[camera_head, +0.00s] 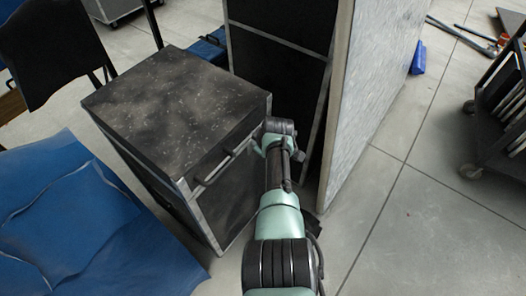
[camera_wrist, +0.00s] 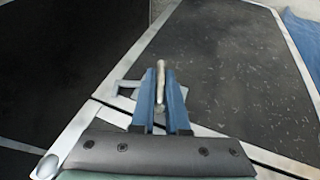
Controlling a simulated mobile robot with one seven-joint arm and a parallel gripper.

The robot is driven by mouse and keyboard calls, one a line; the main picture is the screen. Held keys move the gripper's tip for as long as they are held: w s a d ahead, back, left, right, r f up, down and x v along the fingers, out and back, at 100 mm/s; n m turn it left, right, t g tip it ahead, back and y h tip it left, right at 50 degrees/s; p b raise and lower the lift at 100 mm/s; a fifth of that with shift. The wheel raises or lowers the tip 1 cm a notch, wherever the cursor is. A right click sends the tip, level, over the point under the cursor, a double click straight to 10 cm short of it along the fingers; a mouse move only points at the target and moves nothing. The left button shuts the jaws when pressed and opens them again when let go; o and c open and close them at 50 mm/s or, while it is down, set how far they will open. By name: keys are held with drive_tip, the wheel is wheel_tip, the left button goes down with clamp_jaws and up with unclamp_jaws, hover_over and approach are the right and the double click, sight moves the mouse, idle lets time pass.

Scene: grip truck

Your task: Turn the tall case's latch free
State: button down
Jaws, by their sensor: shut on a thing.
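The tall case (camera_head: 170,95) is dark and speckled with grey metal edges. It stands upright left of centre in the head view. Its dark speckled panel and pale edge strips fill much of the wrist view (camera_wrist: 235,60). My gripper (camera_head: 264,143) is at the case's right edge near the top. In the wrist view its two blue fingers (camera_wrist: 160,90) are shut on a slim, pale metal latch (camera_wrist: 160,72), which shows between and beyond the tips. The latch is hidden behind my gripper in the head view.
A large tall grey-sided panel or case (camera_head: 370,90) stands close on the right. Blue sheeting (camera_head: 75,220) lies at the left, and a black chair (camera_head: 50,55) stands behind it. A dark cart (camera_head: 495,110) is at the far right. Bare floor (camera_head: 425,210) lies right of my arm.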

drive_tip(key=shift+f+m+g+y+b, duration=0.35)
drive_tip(key=shift+g+y+b, duration=0.6)
drive_tip(key=shift+b, duration=3.2)
drive_tip(key=shift+r+g+b, duration=0.1)
drive_tip(key=shift+g+b, duration=0.25)
drive_tip(key=shift+b, duration=0.5)
drive_tip(key=shift+r+b, duration=0.25)
drive_tip(key=shift+b, duration=0.45)
drive_tip(key=c, duration=0.9)
unclamp_jaws()
drive_tip(key=shift+r, duration=0.1)
drive_tip(key=p+v, duration=0.7)
drive_tip(key=v, duration=0.5)
drive_tip(key=shift+w+d+r, duration=0.1)
drive_tip(key=shift+d+r, duration=0.15)
drive_tip(key=shift+r, duration=0.15)
drive_tip(key=shift+w, duration=0.1)
